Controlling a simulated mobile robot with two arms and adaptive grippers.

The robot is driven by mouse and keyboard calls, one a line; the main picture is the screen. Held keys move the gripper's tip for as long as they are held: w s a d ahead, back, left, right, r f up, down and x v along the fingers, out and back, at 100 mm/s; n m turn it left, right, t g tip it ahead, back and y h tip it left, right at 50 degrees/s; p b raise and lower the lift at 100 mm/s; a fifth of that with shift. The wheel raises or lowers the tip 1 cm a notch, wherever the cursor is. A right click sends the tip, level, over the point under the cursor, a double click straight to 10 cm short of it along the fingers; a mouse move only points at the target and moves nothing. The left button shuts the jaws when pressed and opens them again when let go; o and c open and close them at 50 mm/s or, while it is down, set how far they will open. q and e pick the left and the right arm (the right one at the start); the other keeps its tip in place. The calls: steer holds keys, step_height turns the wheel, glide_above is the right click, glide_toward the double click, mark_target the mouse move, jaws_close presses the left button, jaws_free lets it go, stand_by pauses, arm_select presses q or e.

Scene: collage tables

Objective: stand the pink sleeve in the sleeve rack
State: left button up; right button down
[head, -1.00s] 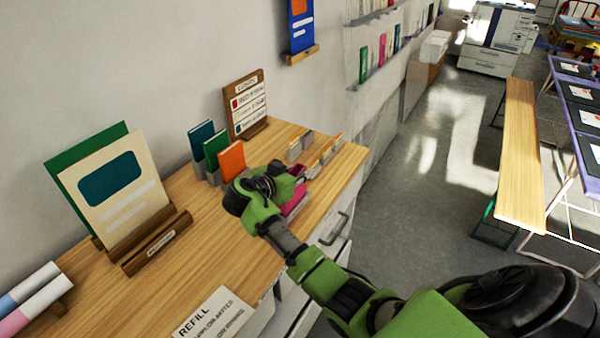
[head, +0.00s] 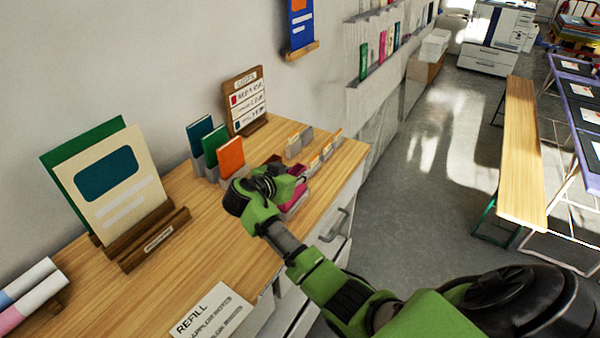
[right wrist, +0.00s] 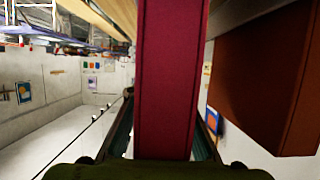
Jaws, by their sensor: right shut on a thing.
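The pink sleeve (head: 294,196) is a deep pink upright piece at the right side of the wooden counter. It also fills the middle of the right wrist view (right wrist: 167,75). My right gripper (head: 280,183) is shut on it, with a finger at each side of it in the wrist view. The grey sleeve rack (head: 212,175) stands to the left of the gripper and holds a teal, a green and an orange sleeve (head: 231,158). Grey shows at the pink sleeve's foot, but I cannot tell whether it rests in a slot; my gripper hides part of it. My left gripper is out of view.
A wooden sign (head: 246,100) stands behind the rack. Small grey-and-wood holders (head: 318,158) are behind the gripper. A board stand (head: 150,240) and a refill card (head: 213,312) are nearer. The front middle of the counter (head: 170,290) is bare.

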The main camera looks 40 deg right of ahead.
steer(key=c, duration=1.8)
jaws_free()
steer(key=shift+o, duration=0.2)
steer(key=v, duration=1.2)
